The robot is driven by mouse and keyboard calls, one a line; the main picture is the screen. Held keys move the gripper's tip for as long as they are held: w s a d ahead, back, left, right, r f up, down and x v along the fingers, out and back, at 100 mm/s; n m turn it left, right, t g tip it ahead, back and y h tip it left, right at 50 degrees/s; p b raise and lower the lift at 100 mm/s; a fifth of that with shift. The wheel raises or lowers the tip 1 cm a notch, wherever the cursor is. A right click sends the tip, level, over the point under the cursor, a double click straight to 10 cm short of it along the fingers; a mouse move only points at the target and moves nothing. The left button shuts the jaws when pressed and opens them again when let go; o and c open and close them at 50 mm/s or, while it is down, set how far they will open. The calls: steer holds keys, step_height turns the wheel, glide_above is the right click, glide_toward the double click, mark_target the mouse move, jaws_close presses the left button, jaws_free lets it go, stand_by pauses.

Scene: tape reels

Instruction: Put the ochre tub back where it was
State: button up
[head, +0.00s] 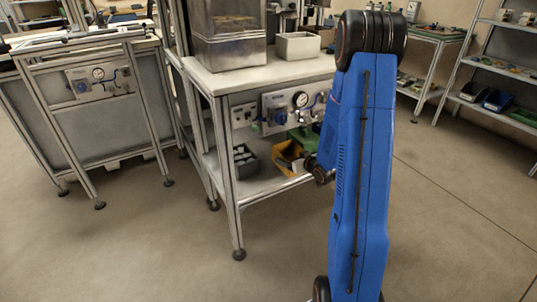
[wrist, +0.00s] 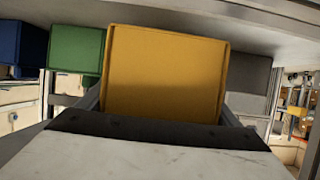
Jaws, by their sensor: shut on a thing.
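The ochre tub (wrist: 165,72) fills the middle of the wrist view. My gripper (wrist: 160,98) is shut on it, with one finger at each side. In the head view the ochre tub (head: 287,160) is at the lower shelf of the workbench, left of my blue arm. My arm hides part of the tub and most of the gripper there. I cannot tell whether the tub touches the shelf.
A green tub (wrist: 76,50) and a blue tub (wrist: 22,48) are left of the ochre one in the wrist view. A grey tub (wrist: 249,82) is close on its right. The bench top (head: 225,82) is above the shelf, and a bench leg (head: 231,190) stands at the front.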

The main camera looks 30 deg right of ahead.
mark_target(283, 153)
steer(key=w, duration=0.1)
steer(key=w+a, duration=0.1)
steer(key=w, duration=0.2)
steer(key=shift+a, duration=0.35)
steer(key=w, duration=0.8)
steer(key=shift+w+a, duration=0.2)
steer(key=shift+w, duration=0.25)
steer(key=shift+f, duration=1.75)
steer(key=o, duration=1.2)
steer(key=shift+f, duration=0.15)
